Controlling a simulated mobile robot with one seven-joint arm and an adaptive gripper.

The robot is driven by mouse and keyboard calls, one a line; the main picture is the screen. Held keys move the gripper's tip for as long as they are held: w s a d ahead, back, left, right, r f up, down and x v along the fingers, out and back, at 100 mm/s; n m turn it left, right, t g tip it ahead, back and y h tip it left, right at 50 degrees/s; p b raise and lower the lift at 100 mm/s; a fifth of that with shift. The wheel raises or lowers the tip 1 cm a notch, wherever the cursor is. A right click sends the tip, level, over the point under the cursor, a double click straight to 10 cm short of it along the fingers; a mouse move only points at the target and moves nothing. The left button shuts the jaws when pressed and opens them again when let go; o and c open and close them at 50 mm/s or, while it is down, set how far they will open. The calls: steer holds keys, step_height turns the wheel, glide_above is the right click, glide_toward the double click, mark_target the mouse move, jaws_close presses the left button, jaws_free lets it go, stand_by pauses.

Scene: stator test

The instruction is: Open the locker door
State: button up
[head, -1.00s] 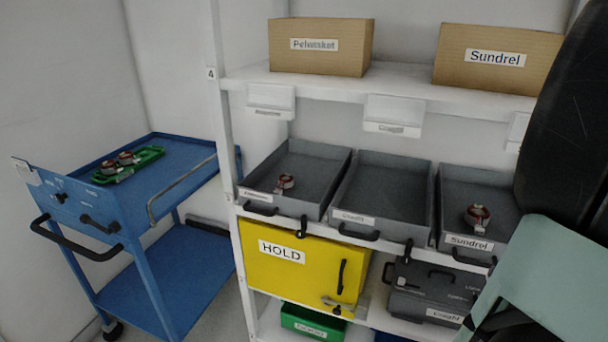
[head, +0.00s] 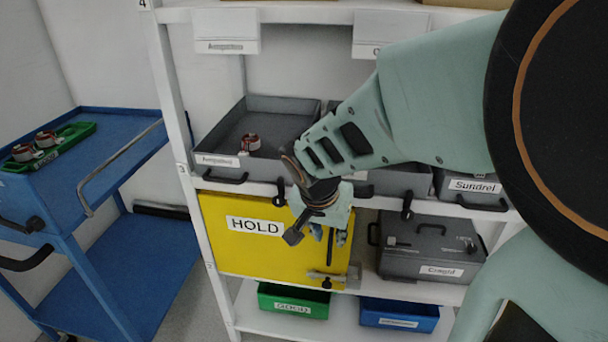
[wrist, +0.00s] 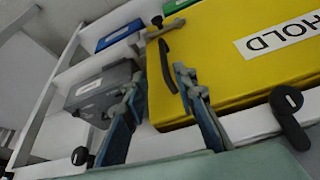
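The locker is a yellow box with a door (head: 225,252) labelled HOLD, on the shelf below the grey trays. The door looks shut. In the wrist view the door (wrist: 225,70) fills the upper right. Its black bar handle (wrist: 166,62) shows between my fingertips in that picture, closer to the right finger; contact cannot be told. A metal latch with a black knob (head: 327,279) sits at the door's lower right corner and shows in the wrist view (wrist: 166,28). My gripper (head: 330,236) is open and empty in front of the door's right part, hiding most of the handle.
A grey case (head: 425,262) stands right of the locker. Grey trays (head: 218,173) with protruding handles are above. A green bin (head: 275,304) and a blue bin (head: 400,318) are below. A blue cart (head: 95,265) stands left, with floor space between.

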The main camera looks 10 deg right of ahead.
mark_target(329, 250)
steer(key=b+x, duration=0.1)
steer(key=x, duration=0.2)
steer(key=b+x, duration=0.1)
steer(key=x, duration=0.3)
steer(key=b+x, duration=0.1)
steer(key=x, duration=0.2)
steer(key=shift+w+a+f, duration=0.15)
steer(key=shift+a+f, duration=0.1)
steer(key=shift+f, duration=0.2)
jaws_close()
